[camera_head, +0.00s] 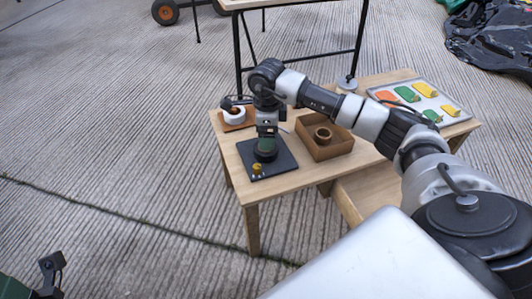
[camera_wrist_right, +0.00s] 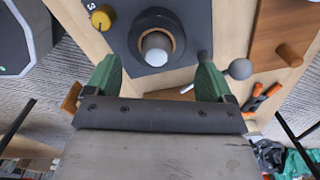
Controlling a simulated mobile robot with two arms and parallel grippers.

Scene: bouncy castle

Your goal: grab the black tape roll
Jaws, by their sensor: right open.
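The black tape roll (camera_head: 265,156) sits on a dark square plate (camera_head: 284,166) at the table's left front. In the wrist view the roll (camera_wrist_right: 138,31) shows a brown inner core with a pale round knob inside it. My right gripper (camera_head: 266,137) hangs down above the roll and partly covers it in the head view. In the wrist view its two green fingers (camera_wrist_right: 158,72) are apart, with the roll beyond them and roughly between them. The gap between fingers and roll is hard to judge. No left gripper can be made out.
A yellow knob (camera_head: 257,168) stands on the plate's near corner. A wooden box (camera_head: 336,149) holding a brown ring is to the right. A white roll (camera_head: 235,114) sits on a board behind. A tray (camera_head: 440,108) of coloured pieces lies farther right. Orange-handled pliers (camera_wrist_right: 262,97) show in the wrist view.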

